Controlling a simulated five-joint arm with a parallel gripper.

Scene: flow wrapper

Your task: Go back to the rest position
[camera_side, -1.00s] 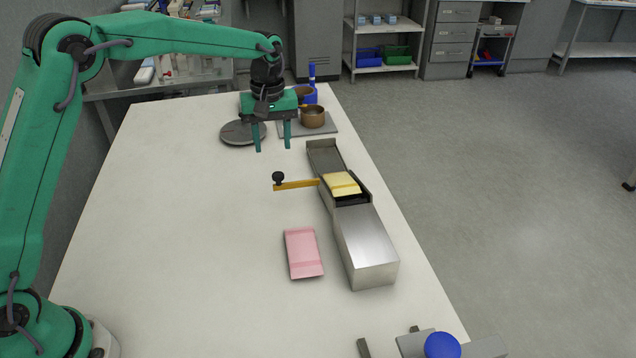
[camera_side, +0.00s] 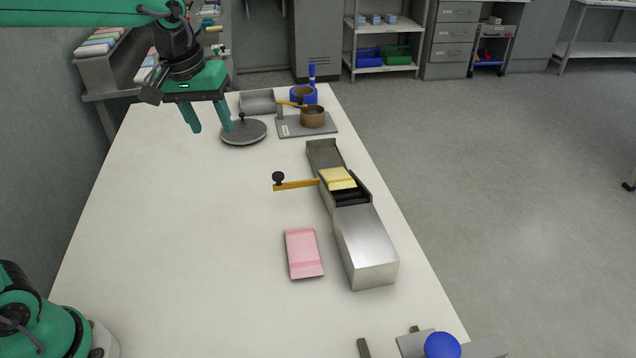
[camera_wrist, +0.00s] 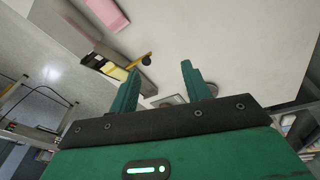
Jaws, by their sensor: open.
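My gripper (camera_side: 208,125) is a green two-finger gripper, open and empty, raised above the far left part of the table, close to a grey round disc in the picture. Its two fingers also show in the wrist view (camera_wrist: 158,85), with nothing between them but the table beyond. The flow wrapper (camera_side: 364,245) is a long metal channel with a steel cover at its near end. A yellow block (camera_side: 338,178) lies in its channel just before the cover. A yellow-orange lever (camera_side: 298,184) with a black knob sticks out to the left.
A pink packet (camera_side: 303,252) lies left of the wrapper. The grey disc (camera_side: 243,132), a brown pot (camera_side: 312,117) on a grey plate (camera_side: 288,127) and a blue holder (camera_side: 310,95) stand at the far end. A blue ball (camera_side: 443,345) is at the near edge. The table's left side is clear.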

